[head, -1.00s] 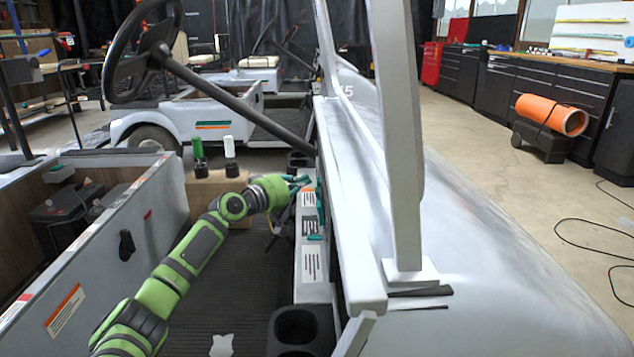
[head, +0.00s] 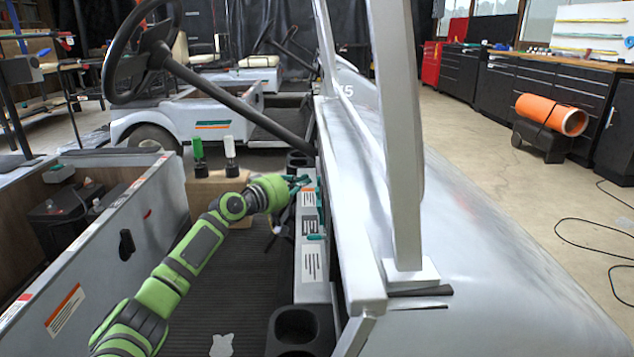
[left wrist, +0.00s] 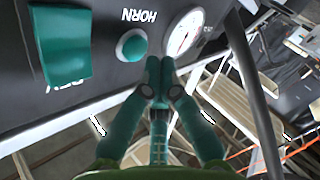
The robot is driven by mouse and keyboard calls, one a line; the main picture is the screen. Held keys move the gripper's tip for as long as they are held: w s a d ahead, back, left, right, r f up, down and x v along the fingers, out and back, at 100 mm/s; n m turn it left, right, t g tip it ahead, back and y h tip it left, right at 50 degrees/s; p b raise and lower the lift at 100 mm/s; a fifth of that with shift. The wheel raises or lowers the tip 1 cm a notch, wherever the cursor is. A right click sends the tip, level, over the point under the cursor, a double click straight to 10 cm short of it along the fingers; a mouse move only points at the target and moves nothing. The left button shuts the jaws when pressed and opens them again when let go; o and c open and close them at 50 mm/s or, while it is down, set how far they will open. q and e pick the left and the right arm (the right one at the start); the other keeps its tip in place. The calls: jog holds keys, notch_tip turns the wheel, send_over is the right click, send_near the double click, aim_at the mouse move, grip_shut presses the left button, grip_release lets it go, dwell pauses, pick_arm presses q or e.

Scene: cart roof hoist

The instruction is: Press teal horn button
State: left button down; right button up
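The teal horn button (left wrist: 131,45) is a round dome on the dark panel, under the word HORN, in the left wrist view. My left gripper (left wrist: 160,78) is shut, with its teal fingertips together and nothing between them. The fingertips show just right of and below the button in that view, and a gap shows between them and it. In the head view my left gripper (head: 298,184) is at the far end of the cart's dash; I cannot make out the horn button there. My right gripper is not in view.
A round white gauge (left wrist: 184,32) sits right of the button, and a large teal switch (left wrist: 62,45) left of it. The steering wheel (head: 140,50) and its column stand above the arm. The grey roof post (head: 398,140) rises on the right.

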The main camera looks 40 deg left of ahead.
pick_arm(q)
jog(key=shift+d, duration=0.1)
jog(key=shift+w+d, duration=0.25)
jog(key=shift+w+d+p, duration=0.25)
jog(key=shift+d+p, duration=0.05)
jog(key=shift+p, duration=0.2)
dwell(0.6)
jog(key=shift+s+a+b, duration=0.5)
jog(key=shift+a+b, duration=0.1)
dwell(0.4)
